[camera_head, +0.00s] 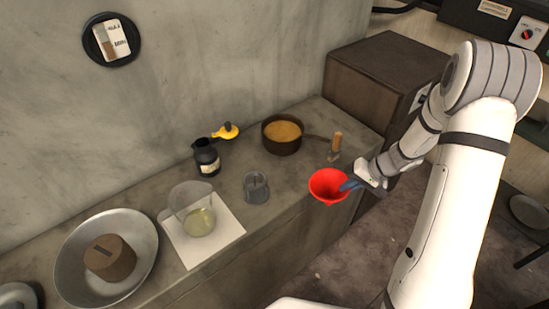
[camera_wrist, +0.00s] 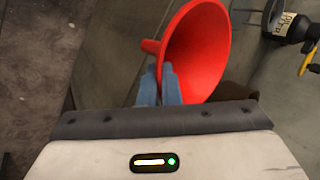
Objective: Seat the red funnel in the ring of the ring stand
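The red funnel (camera_head: 325,184) is off the counter's front edge in the head view, wide mouth up and tilted. My gripper (camera_head: 350,185) is at its right side, with blue fingertips against the rim. In the wrist view, the funnel (camera_wrist: 203,48) fills the top middle, its spout pointing left, and the blue fingers of my gripper (camera_wrist: 160,85) are closed on its wall. A small grey piece with a round top (camera_head: 256,187) stands on the counter left of the funnel; I cannot tell if it is the ring stand. No ring shows clearly.
A glass beaker (camera_head: 198,222) stands on a white sheet (camera_head: 225,243). A dark bottle (camera_head: 207,160), a yellow-topped item (camera_head: 226,131), a brown pan (camera_head: 283,147) and a wide metal bowl (camera_head: 138,232) are also on the counter. A brown cabinet (camera_head: 370,85) stands behind.

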